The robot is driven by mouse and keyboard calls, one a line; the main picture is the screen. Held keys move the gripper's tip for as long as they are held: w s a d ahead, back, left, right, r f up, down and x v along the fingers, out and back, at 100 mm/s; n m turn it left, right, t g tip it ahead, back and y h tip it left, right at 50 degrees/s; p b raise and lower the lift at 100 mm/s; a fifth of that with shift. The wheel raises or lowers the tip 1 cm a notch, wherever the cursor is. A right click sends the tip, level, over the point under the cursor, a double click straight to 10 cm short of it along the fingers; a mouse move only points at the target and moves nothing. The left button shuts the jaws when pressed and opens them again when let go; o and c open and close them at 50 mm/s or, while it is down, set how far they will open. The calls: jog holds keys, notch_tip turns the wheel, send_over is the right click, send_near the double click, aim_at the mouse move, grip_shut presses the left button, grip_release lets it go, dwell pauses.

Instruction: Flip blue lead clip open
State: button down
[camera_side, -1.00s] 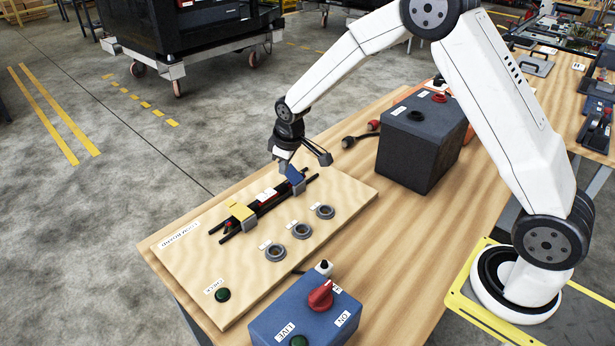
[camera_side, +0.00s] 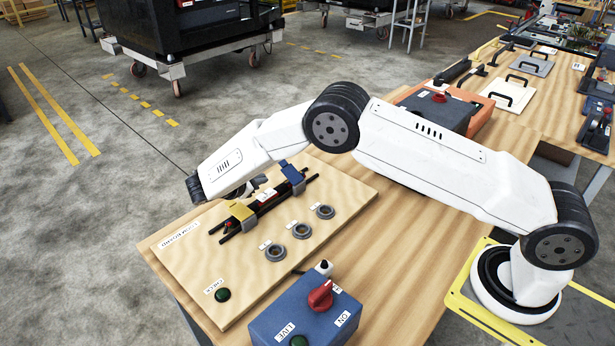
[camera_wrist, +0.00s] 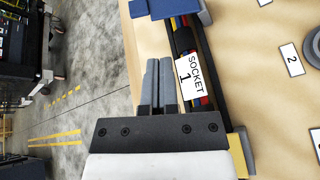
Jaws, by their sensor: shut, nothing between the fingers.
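The blue lead clip (camera_side: 291,173) is at the far right end of the black lead (camera_side: 266,199) on the wooden board. In the wrist view the blue clip (camera_wrist: 170,8) is at the top edge and partly cut off. It appears to lie across the lead; I cannot tell if it is latched. My gripper (camera_wrist: 158,62) is shut and empty. Its grey fingers point toward the blue clip, short of it and left of the lead in the wrist view. In the side view my arm hides most of the gripper.
A yellow clip (camera_side: 241,211) sits at the lead's other end. A white socket label (camera_wrist: 190,75) lies along the lead. Several grey rings (camera_side: 301,231) and a green button (camera_side: 222,295) are on the board (camera_side: 340,205). A blue box (camera_side: 306,315) with a red knob stands in front.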

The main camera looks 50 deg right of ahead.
aim_at(286, 175)
jog(key=shift+w+a+r+n+t+h, duration=0.2)
jog(key=shift+a+r+t+h, duration=0.1)
jog(key=shift+a+h, duration=0.2)
jog(key=shift+w+a+r+n+t+h, duration=0.1)
jog(key=shift+w+a+r+t+h, duration=0.15)
jog(key=shift+a+h, duration=0.2)
jog(key=shift+d+f, duration=0.1)
jog(key=shift+d, duration=0.1)
jog(key=shift+x, duration=4.8)
jog(key=shift+s+r+m+t, duration=0.2)
jog(key=shift+r+m+t, duration=0.15)
jog(key=shift+m, duration=0.15)
jog(key=shift+s+r+m+t+h, duration=0.25)
jog(key=shift+s+r+m+t, duration=0.3)
jog(key=shift+r+m, duration=0.5)
jog(key=s+m, duration=0.1)
jog(key=m, duration=0.1)
jog(key=s+r+m+t+h, duration=0.1)
jog(key=m, duration=0.1)
jog(key=shift+s, duration=0.2)
jog(key=shift+s+r, duration=0.2)
jog(key=shift+s, duration=0.2)
jog(key=shift+a, duration=0.15)
